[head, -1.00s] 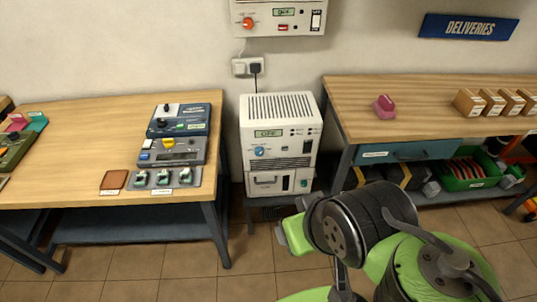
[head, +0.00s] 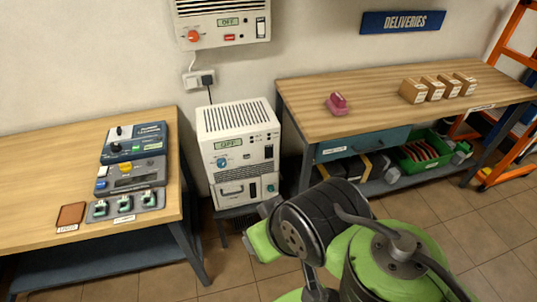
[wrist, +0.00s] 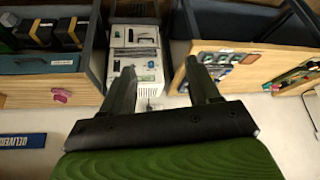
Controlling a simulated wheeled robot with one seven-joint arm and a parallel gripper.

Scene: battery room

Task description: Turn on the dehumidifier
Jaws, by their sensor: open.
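A white vented unit (head: 238,150) stands low between the two benches in the head view. Its display reads OFF, and it has a blue knob (head: 222,163), a dark switch at the right and a drawer with a handle (head: 232,189) below. I take it to be the dehumidifier, but its label is too small to read. The unit also shows upside down in the wrist view (wrist: 134,52), beyond my fingers. My gripper (wrist: 160,75) is open and empty, apart from the unit. In the head view my arm stands in front of the unit's lower right; the fingers cannot be made out.
A wall unit (head: 222,20) with an orange knob and OFF display hangs above, over a socket (head: 198,79). The left bench (head: 50,150) holds control boxes (head: 134,143). The right bench (head: 370,95) holds a pink object (head: 337,104) and several cartons (head: 413,91).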

